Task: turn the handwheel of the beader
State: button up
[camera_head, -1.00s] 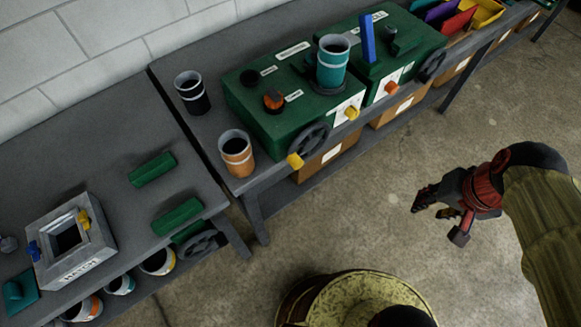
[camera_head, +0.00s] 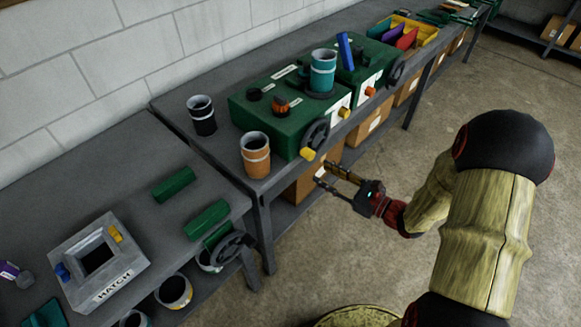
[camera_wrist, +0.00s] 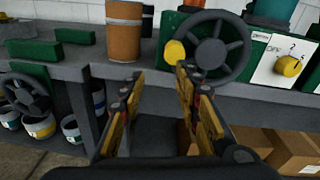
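Two green machines stand on the bench; their labels are too small to read, so I cannot tell which is the beader. The nearer machine (camera_head: 278,128) has a dark spoked handwheel (camera_head: 317,136) with a yellow knob (camera_head: 307,154) on its front. In the wrist view this handwheel (camera_wrist: 213,50) is just beyond my fingertips, with the knob (camera_wrist: 174,52) at its left side. The farther machine (camera_head: 352,72) has another dark handwheel (camera_head: 396,73). My gripper (camera_head: 323,174) is open and empty, in front of the bench and slightly below the nearer handwheel, apart from it.
An orange can (camera_head: 256,160) stands left of the nearer handwheel, and a black can (camera_head: 201,120) behind it. A teal can (camera_head: 322,75) sits on top of the machines. Cardboard boxes (camera_head: 310,183) lie below the bench. The floor at right is clear.

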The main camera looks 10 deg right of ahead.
aim_at(313, 156)
jog(key=shift+m+t, duration=0.3)
jog(key=shift+t, duration=0.3)
jog(key=w+a, duration=0.1)
jog(key=w, duration=0.1)
jog(key=w+a+r+b, duration=0.1)
jog(key=w, duration=0.2)
jog(key=w+a+r+b, duration=0.1)
jog(key=w, duration=0.1)
jog(key=shift+w+a, duration=0.2)
jog(key=shift+c, duration=0.4)
jog(key=c, duration=0.7)
grip_shut()
